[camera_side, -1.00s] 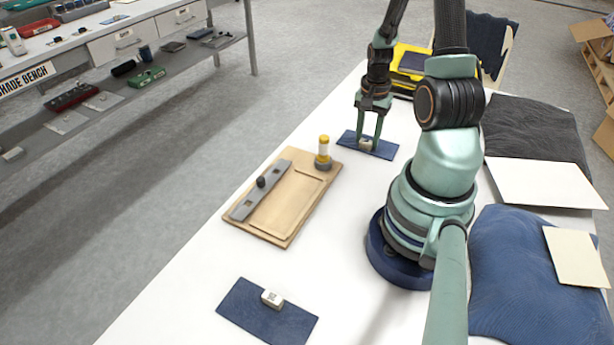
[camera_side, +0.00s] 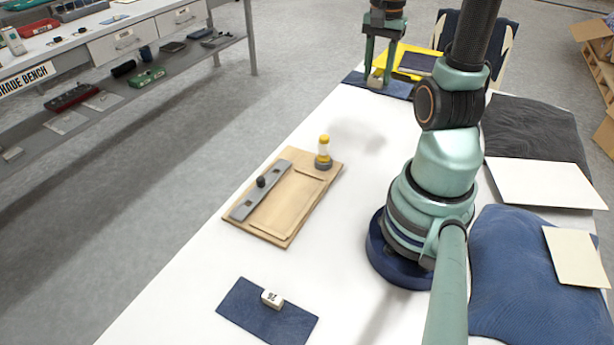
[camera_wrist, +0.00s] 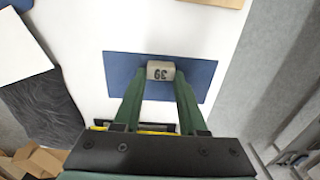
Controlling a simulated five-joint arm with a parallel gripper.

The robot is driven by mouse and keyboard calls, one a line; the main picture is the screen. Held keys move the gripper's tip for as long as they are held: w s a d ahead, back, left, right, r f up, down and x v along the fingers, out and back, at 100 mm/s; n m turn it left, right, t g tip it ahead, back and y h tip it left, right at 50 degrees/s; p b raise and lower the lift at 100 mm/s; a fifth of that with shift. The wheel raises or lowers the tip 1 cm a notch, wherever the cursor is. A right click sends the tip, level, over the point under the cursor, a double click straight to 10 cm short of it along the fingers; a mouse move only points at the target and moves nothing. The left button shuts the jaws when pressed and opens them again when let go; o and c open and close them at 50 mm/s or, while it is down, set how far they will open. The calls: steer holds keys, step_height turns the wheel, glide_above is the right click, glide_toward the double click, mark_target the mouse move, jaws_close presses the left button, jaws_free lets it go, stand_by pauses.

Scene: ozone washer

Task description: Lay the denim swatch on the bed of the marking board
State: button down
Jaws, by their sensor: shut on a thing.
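A blue denim swatch (camera_side: 398,90) with a small pale block on it hangs from my gripper (camera_side: 377,82), raised above the far part of the table. In the wrist view, the fingers of my gripper (camera_wrist: 160,80) are shut on the numbered block (camera_wrist: 161,66) at the middle of the swatch (camera_wrist: 205,72). The tan marking board (camera_side: 265,232) lies mid-table with a bare recessed bed (camera_side: 288,203). A grey bar (camera_side: 262,188) with a dark knob lies along its left side. A yellow-capped bottle (camera_side: 323,150) stands at its far corner.
A second denim swatch (camera_side: 250,312) with a numbered block (camera_side: 272,298) lies near the front. Dark cloth (camera_side: 530,130), a white sheet (camera_side: 540,183) and blue cloth (camera_side: 520,265) line the right side. White table between board and base is clear.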

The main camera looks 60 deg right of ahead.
step_height(320, 180, up, 2)
steer(key=w+a+r+n, duration=0.1)
steer(key=w+a+n, duration=0.6)
steer(key=a, duration=0.5)
steer(key=n, duration=1.1)
glide_above(295, 203)
step_height(295, 203, down, 19)
steer(key=shift+f, duration=0.1)
steer(key=shift+s+f, duration=0.1)
steer(key=shift+c, duration=2.3)
jaws_free()
steer(key=shift+r, duration=0.2)
